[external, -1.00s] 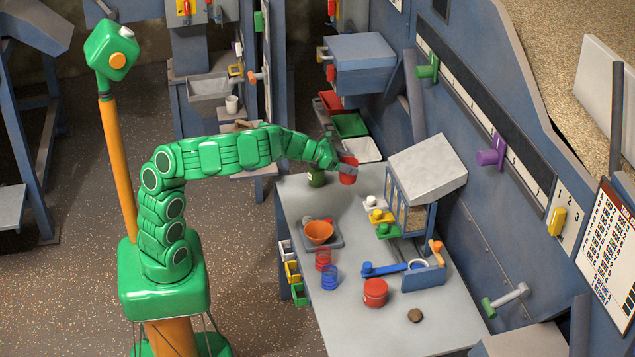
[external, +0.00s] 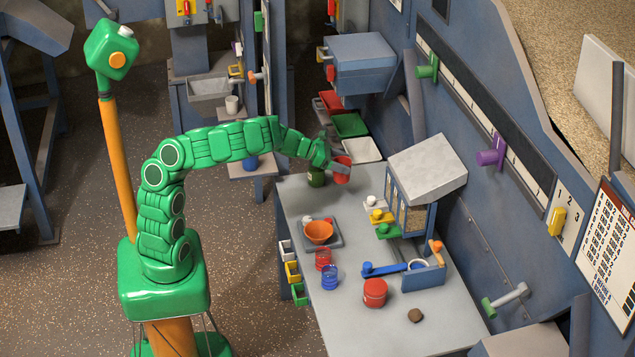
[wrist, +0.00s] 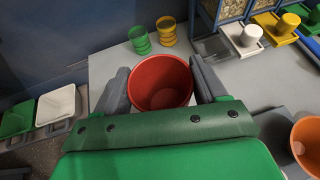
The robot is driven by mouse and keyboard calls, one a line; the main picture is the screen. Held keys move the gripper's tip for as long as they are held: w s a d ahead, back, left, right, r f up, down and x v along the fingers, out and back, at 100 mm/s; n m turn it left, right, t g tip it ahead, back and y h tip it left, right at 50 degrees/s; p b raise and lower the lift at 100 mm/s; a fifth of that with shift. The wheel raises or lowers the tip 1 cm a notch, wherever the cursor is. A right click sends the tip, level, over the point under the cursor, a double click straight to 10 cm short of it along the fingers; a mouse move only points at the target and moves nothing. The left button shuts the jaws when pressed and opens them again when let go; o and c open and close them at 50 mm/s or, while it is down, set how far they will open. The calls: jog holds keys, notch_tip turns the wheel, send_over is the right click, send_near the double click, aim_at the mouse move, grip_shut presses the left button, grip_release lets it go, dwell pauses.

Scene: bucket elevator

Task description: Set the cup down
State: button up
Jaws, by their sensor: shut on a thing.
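The red cup (external: 342,172) is between the grey fingers of my gripper (external: 338,165), over the far end of the grey worktable (external: 385,335). In the wrist view the cup (wrist: 161,82) is seen from above, open end up and apparently empty. One finger of my gripper (wrist: 160,92) lies on each side of it. The cup looks roughly upright, slightly tilted in the external view. Its base is hidden in the wrist view, and I cannot tell whether it touches the table.
An orange bowl (external: 318,232) sits on a grey scale nearer the front. White, yellow and green knobs (external: 377,216) line the hopper front. A white tray (external: 361,150) lies beyond the table.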

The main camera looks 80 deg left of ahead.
aim_at(347, 161)
jog(key=w, duration=0.1)
jog(key=w+a+f, duration=0.1)
jog(key=w+f, duration=0.1)
jog(key=w, duration=0.1)
jog(key=shift+a, duration=0.2)
jog(key=shift+w+a+f, duration=0.3)
jog(key=shift+w+f, duration=0.4)
jog(key=shift+f, duration=0.75)
jog(key=shift+w+a+f, duration=0.3)
jog(key=shift+w+f, duration=0.4)
jog(key=shift+f, duration=0.8)
jog(key=shift+w+a+f, duration=0.3)
jog(key=shift+w+f, duration=0.4)
jog(key=shift+f, duration=0.75)
jog(key=o, duration=1)
jog(key=shift+o, duration=0.2)
jog(key=v, duration=1.2)
